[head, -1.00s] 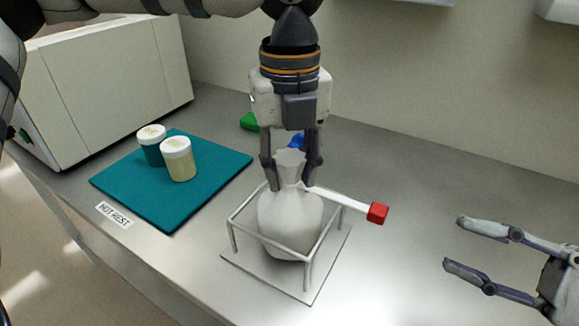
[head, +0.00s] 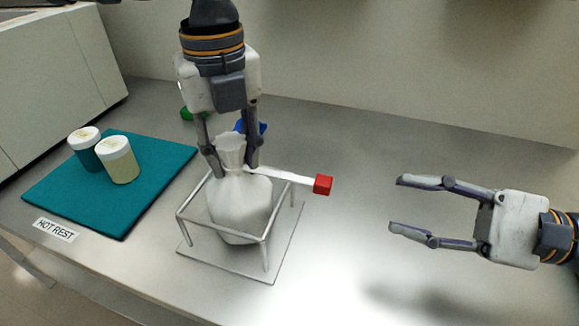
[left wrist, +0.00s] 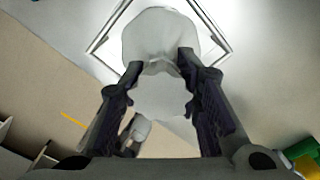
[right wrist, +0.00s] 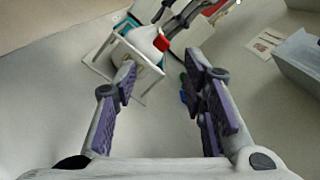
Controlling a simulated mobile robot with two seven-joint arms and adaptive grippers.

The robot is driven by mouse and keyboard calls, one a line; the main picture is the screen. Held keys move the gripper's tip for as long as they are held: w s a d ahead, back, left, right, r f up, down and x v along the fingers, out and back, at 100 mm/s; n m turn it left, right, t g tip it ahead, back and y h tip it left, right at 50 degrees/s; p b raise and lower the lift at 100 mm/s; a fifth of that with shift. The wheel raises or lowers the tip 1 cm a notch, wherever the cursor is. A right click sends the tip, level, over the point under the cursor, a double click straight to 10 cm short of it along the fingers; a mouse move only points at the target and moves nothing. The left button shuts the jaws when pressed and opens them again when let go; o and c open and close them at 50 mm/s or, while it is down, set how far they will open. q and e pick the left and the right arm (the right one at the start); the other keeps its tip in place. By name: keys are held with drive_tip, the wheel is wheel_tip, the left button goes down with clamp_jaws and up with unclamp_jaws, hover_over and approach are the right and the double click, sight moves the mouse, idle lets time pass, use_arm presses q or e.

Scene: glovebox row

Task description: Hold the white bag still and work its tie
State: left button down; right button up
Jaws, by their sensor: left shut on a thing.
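The white bag (head: 240,204) stands upright inside a metal wire frame on a flat plate, its neck gathered. My left gripper (head: 228,168) comes from above and is shut on the bag's neck; the left wrist view also shows the neck (left wrist: 157,84) between the fingers. The tie is a white strip (head: 285,177) with a red end (head: 323,184), sticking out to the right from the neck. My right gripper (head: 393,203) is open and empty, to the right of the red end, with its fingers pointing left toward it. The red end also shows in the right wrist view (right wrist: 161,43).
A teal mat (head: 118,205) with two white-lidded jars (head: 119,161) lies left, beside a "HOT REST" label (head: 55,230). The wire frame (head: 266,240) surrounds the bag. A blue thing (head: 257,127) and a green thing (head: 187,114) sit behind. The bench right of the frame is clear.

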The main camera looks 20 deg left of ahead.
sight(323, 179)
drive_tip(key=a+m, duration=0.3)
drive_tip(key=a, duration=0.1)
drive_tip(key=a+m, duration=0.2)
drive_tip(key=a, duration=0.2)
drive_tip(key=a+m, duration=0.3)
drive_tip(key=a, duration=0.1)
drive_tip(key=shift+m, duration=0.3)
drive_tip(key=shift+w+r, duration=0.1)
drive_tip(key=shift+c, duration=0.5)
clamp_jaws()
